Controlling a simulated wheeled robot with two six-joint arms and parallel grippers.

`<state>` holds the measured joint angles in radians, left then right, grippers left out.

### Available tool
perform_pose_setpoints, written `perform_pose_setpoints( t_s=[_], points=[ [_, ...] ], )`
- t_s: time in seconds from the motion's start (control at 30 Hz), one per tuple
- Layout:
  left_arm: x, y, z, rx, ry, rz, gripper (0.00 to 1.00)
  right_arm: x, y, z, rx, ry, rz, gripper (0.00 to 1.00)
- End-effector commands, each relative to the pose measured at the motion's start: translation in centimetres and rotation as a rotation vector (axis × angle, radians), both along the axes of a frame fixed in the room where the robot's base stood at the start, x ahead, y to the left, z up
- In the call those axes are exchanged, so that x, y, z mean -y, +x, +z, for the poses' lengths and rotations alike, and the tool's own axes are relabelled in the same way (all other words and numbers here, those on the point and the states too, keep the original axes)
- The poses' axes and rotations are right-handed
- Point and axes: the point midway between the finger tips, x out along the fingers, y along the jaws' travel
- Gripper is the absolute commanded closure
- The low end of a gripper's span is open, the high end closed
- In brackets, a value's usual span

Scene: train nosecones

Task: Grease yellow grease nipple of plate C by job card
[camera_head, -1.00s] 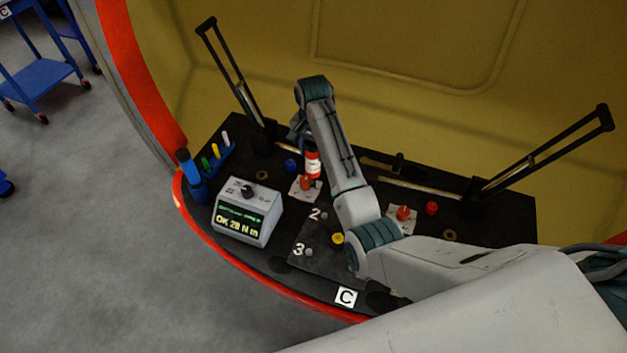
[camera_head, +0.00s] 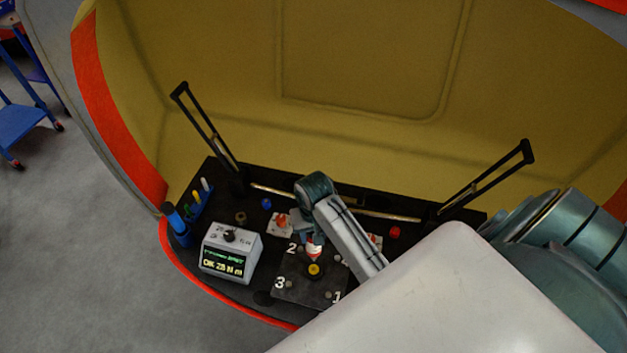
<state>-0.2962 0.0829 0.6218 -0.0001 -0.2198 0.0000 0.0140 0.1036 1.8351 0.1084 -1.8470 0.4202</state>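The dark plate (camera_head: 296,296) lies on the black deck with pale marks 1, 2 and 3 near its corners. The yellow grease nipple (camera_head: 314,271) sits near its middle. My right gripper (camera_head: 312,238) points down over the plate, with a small red-and-white grease container (camera_head: 315,252) held below it. The container's lower end is right at the yellow nipple; I cannot tell whether they touch. The gripper fingers are small and partly hidden by my wrist. The C label is not in view, and no job card text is readable. My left gripper is not in view.
A grey torque box (camera_head: 230,252) with a lit display reading OK stands left of the plate.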

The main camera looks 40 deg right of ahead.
Motion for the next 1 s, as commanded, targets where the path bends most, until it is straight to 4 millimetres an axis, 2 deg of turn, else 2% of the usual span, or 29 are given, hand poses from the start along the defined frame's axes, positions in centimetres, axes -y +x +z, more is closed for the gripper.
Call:
perform_pose_setpoints(
  t_s=[0.27,1.0],
  points=[
    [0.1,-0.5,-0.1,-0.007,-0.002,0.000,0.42,0.0,0.0,-0.2,0.000,-0.001,-0.001,0.86],
    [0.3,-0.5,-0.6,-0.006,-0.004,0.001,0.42,0.0,0.0,-5.2,0.000,-0.001,-0.001,0.86]
  ],
)
